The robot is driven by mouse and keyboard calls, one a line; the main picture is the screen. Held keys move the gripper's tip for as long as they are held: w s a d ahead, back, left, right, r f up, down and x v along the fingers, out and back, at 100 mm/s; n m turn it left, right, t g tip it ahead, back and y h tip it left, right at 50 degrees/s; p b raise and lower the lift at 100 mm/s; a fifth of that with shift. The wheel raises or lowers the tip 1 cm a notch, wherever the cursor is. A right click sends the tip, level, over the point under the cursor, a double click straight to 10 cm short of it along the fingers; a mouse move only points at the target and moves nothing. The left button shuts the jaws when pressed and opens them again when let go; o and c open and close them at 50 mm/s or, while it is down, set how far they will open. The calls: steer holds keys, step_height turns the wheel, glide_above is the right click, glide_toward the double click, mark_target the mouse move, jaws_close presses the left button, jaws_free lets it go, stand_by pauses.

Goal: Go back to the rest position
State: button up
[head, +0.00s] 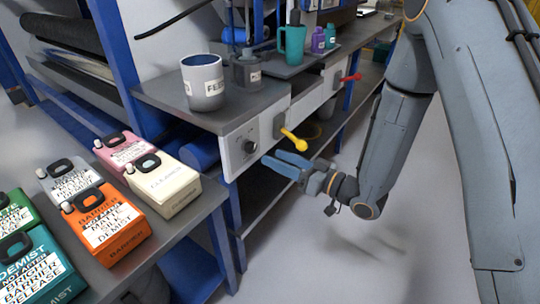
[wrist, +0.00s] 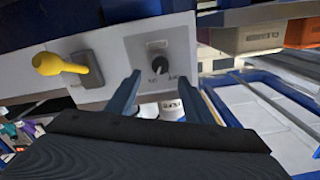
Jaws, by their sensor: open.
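My gripper (head: 288,164) is open and empty, just in front of the machine's grey-white front panel and below the yellow lever. My arm comes down from the upper right in the head view. In the wrist view, my gripper's two blue fingers (wrist: 165,92) stand apart, below the black knob (wrist: 157,57) on the panel. The yellow lever (head: 292,139) is on the panel's right part; it also shows at the left in the wrist view (wrist: 62,65).
A table at left holds several labelled canisters, including an orange one (head: 107,222) and a cream one (head: 162,185). A grey-blue mug (head: 204,88) stands on the machine top. A red lever (head: 350,78) sits farther back. The floor (head: 380,235) below my arm is clear.

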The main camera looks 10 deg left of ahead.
steer(key=shift+s+d, duration=0.1)
steer(key=shift+d, duration=0.05)
stand_by(0.3)
steer(key=w+d+m+t+h, duration=0.1)
steer(key=w+d+t+h, duration=0.1)
steer(key=w+d+h, duration=0.45)
steer(key=s+d+r+m+g+h, duration=0.1)
steer(key=s+d+r+m+h, duration=0.1)
steer(key=d+h, duration=0.3)
steer(key=s+d+r+m+h, duration=0.1)
steer(key=d+r+h, duration=0.1)
steer(key=d, duration=0.5)
steer(key=s+d+r+m+g+h, duration=0.1)
steer(key=s+d+r+g, duration=0.15)
steer(key=s, duration=0.55)
steer(key=s+d+r+m+g+h, duration=0.1)
steer(key=s+r+m+g, duration=0.15)
steer(key=s, duration=0.65)
steer(key=s+d+r+m+g+h, duration=0.1)
steer(key=s+d+g, duration=0.15)
steer(key=s, duration=0.55)
steer(key=d+r+m+p, duration=0.1)
steer(key=d+r+p, duration=0.4)
steer(key=p, duration=0.8)
steer(key=shift+s+d+r, duration=0.2)
steer(key=shift+r, duration=0.55)
